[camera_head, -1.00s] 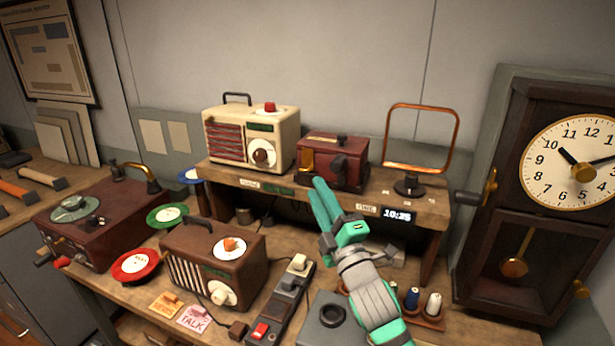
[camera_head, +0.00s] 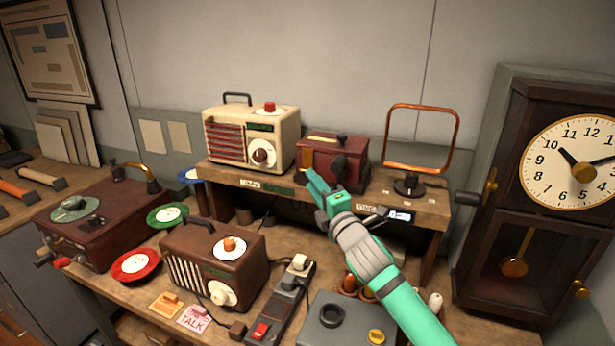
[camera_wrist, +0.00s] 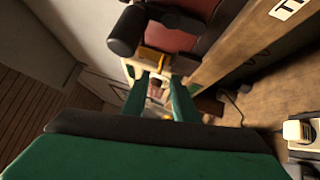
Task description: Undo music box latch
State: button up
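The music box (camera_head: 352,150) is a dark red box on the raised shelf, with a brass latch plate (camera_head: 307,158) at the left of its front and a dark crank knob on the front. My gripper (camera_head: 311,178) is just in front of the box, below its brass part. In the wrist view, the brass part (camera_wrist: 165,62) lies just beyond my gripper's (camera_wrist: 158,88) two green fingertips, which stand apart with nothing clearly held between them. The black knob (camera_wrist: 124,32) sits close beside the brass. I cannot tell whether the fingers touch the latch.
A cream radio (camera_head: 232,132) stands left of the music box. A copper loop antenna (camera_head: 410,185) stands to its right. Below the shelf are a brown radio (camera_head: 190,262), a switch strip (camera_head: 283,305) and spools. A tall clock (camera_head: 510,200) stands at the right.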

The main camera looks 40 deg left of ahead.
aim_at(306, 161)
jog(key=shift+x, duration=2.1)
grip_shut()
